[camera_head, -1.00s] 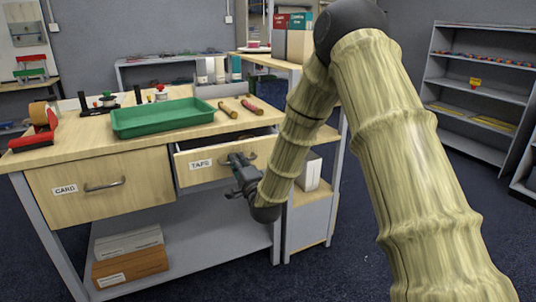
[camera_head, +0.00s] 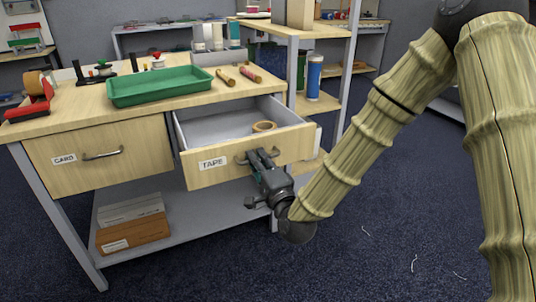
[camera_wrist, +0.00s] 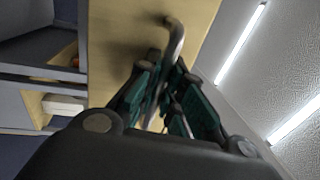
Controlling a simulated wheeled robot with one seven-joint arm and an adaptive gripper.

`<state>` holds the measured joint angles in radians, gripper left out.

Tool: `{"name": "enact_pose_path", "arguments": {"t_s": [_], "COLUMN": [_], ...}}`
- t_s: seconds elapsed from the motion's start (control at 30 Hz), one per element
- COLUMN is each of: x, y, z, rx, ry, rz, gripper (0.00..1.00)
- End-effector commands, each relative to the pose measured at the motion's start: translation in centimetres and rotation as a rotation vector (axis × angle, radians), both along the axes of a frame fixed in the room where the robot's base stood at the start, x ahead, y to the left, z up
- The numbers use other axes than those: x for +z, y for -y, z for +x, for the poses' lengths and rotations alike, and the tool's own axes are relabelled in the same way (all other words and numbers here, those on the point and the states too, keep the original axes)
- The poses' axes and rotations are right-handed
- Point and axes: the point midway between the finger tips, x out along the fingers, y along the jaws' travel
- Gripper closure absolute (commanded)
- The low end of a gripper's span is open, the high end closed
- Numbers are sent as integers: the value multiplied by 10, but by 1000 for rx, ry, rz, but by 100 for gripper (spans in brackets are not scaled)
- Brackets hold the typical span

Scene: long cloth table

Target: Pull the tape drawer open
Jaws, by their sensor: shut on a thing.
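The tape drawer (camera_head: 197,171) is the right one under the workbench top, with a wooden front and a "TAPE" label. My gripper (camera_head: 262,157) is shut on the drawer's handle (camera_head: 240,157), in front of the drawer face. In the wrist view, the handle (camera_wrist: 175,35) runs down between the fingers (camera_wrist: 160,95) against the wooden front; the exact contact is partly hidden by the fingers.
The shut card drawer (camera_head: 130,165) is at left. A green tray (camera_head: 160,87) and tools lie on the bench top (camera_head: 70,125). Boxes (camera_head: 133,225) sit on the lower shelf. A shelf unit (camera_head: 330,100) stands behind on the right. Dark floor in front is free.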

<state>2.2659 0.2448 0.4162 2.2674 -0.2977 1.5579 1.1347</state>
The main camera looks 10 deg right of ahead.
Motion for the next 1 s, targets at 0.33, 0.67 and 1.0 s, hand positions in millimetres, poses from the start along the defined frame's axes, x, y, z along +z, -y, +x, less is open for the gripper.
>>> {"name": "enact_pose_path", "arguments": {"t_s": [0.33, 0.67, 1.0], "x": [0, 0, -3], "y": [-2, -1, 2], "z": [-2, -2, -12], "rx": [4, 3, 3], "ry": [0, 0, -2], "rz": [0, 0, 0], "gripper": [100, 69, 69]}}
